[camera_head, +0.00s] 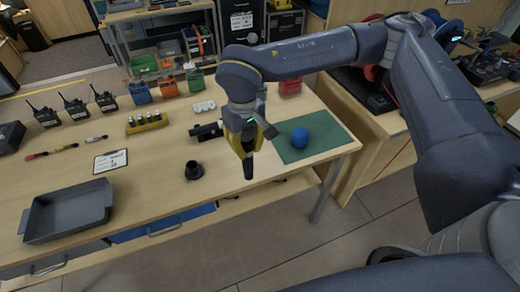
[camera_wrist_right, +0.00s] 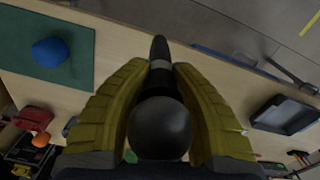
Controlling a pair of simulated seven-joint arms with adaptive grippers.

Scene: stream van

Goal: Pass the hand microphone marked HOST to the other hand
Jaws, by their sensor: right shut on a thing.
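My right gripper (camera_head: 252,142) is shut on a dark hand microphone (camera_head: 248,170) and holds it over the table's front edge, with its dark end pointing down. In the right wrist view the yellow fingers (camera_wrist_right: 158,105) close on both sides of the microphone (camera_wrist_right: 160,130). Its round dark head faces the camera, and the narrower handle with a pale band reaches away. No HOST marking is readable. My left gripper is not in view.
A blue ball (camera_head: 299,137) sits on a green mat (camera_head: 327,151) right of the gripper. A black cup-like holder (camera_head: 194,170) and a grey tray (camera_head: 66,229) stand left. Radios (camera_head: 74,107) stand further back. The floor before the table is clear.

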